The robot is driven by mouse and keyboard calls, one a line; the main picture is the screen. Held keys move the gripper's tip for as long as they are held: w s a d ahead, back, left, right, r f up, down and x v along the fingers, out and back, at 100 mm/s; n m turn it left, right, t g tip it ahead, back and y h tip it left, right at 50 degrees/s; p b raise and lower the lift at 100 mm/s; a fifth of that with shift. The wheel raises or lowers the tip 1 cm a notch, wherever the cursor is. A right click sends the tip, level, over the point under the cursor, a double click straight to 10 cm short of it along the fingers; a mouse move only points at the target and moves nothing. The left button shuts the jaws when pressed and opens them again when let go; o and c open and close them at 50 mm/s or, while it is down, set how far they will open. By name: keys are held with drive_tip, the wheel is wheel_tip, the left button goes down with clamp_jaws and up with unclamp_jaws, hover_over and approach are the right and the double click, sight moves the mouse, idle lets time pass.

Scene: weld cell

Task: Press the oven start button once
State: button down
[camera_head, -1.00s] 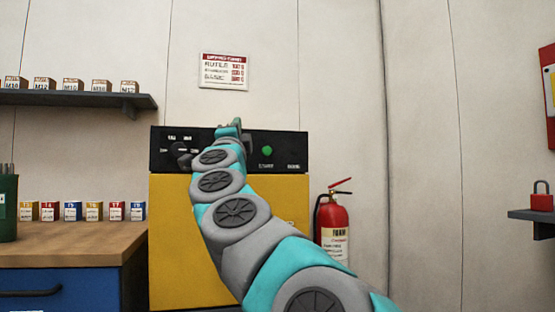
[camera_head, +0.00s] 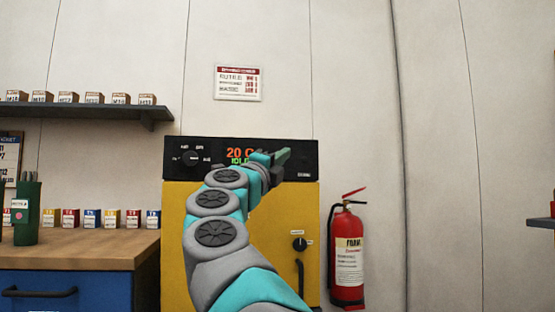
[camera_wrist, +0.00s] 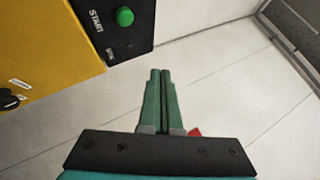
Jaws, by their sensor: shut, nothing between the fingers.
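The oven is yellow (camera_head: 190,240) with a black control panel (camera_head: 228,147) across its top. In the wrist view the round green start button (camera_wrist: 124,16) stands on the panel beside the word START. In the head view my gripper hides the button. My gripper (camera_head: 284,157) is in front of the right part of the panel. In the wrist view its green fingers (camera_wrist: 159,72) are shut and empty, with tips below and right of the button, apart from it in the picture. The lit display (camera_head: 237,153) reads about 20 C, partly hidden.
A red fire extinguisher (camera_head: 347,255) stands right of the oven. A lower black knob (camera_head: 300,244) and a door handle (camera_head: 300,278) are on the oven front. A wooden-topped bench (camera_head: 80,247) is at left, under a shelf (camera_head: 90,111) with small boxes.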

drive_tip(key=w+a+p, duration=0.2)
drive_tip(key=w+p, duration=0.5)
drive_tip(key=shift+w, duration=0.4)
drive_tip(key=shift+a, duration=0.1)
drive_tip(key=shift+w+a+r+p, duration=0.1)
drive_tip(key=shift+w+r+p, duration=0.1)
drive_tip(key=shift+p, duration=0.15)
idle(1.5)
drive_tip(key=shift+w+f, duration=0.15)
drive_tip(key=shift+w, duration=0.05)
